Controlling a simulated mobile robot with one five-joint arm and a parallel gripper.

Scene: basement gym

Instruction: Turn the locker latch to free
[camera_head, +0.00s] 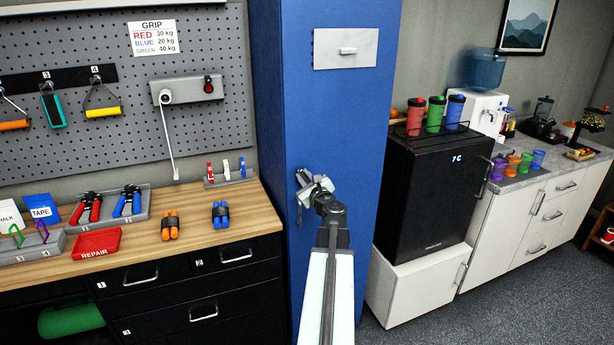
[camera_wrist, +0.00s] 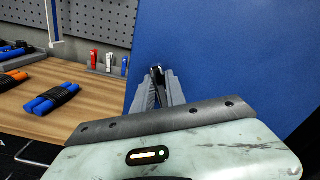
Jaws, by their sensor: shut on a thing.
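The tall blue locker (camera_head: 290,90) stands in the middle of the head view. It also fills the right of the wrist view (camera_wrist: 240,60). My gripper (camera_head: 303,183) is at the locker's front near its left edge. In the wrist view its grey fingers (camera_wrist: 157,88) are closed around a small dark part, which I take as the latch (camera_wrist: 157,72). The fingers hide most of the latch, so I cannot tell how it is turned.
A light plate (camera_head: 347,62) with a small bar is high on the locker. Left is a wooden bench (camera_head: 195,205) with hand grips, a red tray (camera_head: 97,243) and banded rolls (camera_head: 220,215). Right is a black fridge (camera_head: 425,190) with shakers on top.

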